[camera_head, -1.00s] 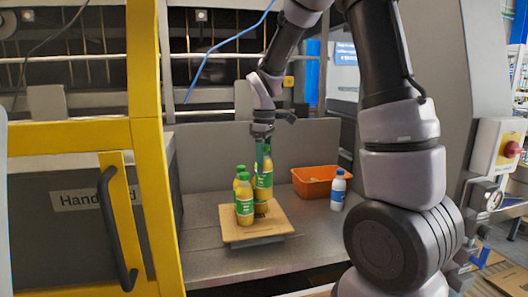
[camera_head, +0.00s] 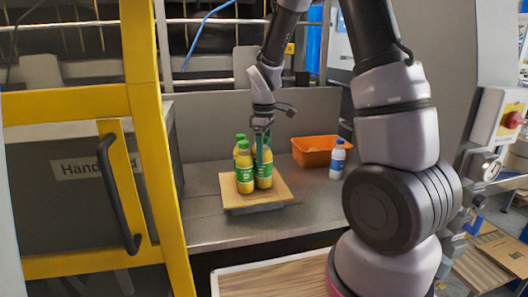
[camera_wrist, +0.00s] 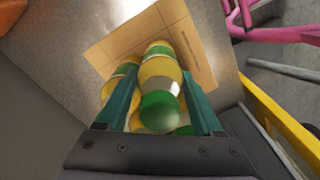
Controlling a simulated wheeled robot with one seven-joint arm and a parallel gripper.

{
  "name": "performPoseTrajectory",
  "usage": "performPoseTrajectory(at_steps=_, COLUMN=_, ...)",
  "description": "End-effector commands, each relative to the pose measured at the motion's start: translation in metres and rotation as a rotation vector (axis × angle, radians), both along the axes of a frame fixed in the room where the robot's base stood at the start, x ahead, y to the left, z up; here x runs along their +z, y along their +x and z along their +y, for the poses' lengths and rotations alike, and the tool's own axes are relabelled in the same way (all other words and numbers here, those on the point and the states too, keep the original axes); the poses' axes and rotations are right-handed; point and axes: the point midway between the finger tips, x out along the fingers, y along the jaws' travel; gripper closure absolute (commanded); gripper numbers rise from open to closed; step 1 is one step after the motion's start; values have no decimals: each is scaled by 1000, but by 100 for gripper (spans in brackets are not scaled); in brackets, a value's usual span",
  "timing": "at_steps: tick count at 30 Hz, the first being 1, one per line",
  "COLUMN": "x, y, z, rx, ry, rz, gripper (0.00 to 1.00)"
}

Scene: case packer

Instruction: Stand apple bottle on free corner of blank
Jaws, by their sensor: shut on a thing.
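My gripper (camera_head: 263,138) is shut on a yellow bottle with a green cap and green label, the apple bottle (camera_head: 265,172). In the wrist view the apple bottle (camera_wrist: 160,76) is between the two fingers. It looks upright, with its base at or just above the cardboard blank (camera_head: 275,194); contact is hard to tell. Two similar bottles stand on the blank: one at the front left (camera_head: 245,173) and one behind it (camera_head: 238,150), partly hidden. The held bottle is close to their right. Bare cardboard shows at the blank's right and front.
An orange bin (camera_head: 315,152) and a white bottle with a blue cap (camera_head: 338,160) stand on the grey worktop (camera_head: 205,232), right of the blank. A yellow door frame (camera_head: 160,150) with a black handle (camera_head: 118,195) is at the left. A wood-topped surface (camera_head: 275,280) is in front.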

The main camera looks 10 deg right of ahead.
Motion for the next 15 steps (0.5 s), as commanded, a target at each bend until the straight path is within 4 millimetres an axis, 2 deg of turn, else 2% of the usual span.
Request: performPoseTrajectory(at_steps=15, x=-4, y=0, z=0, rx=-1, ry=0, rz=1, gripper=100)
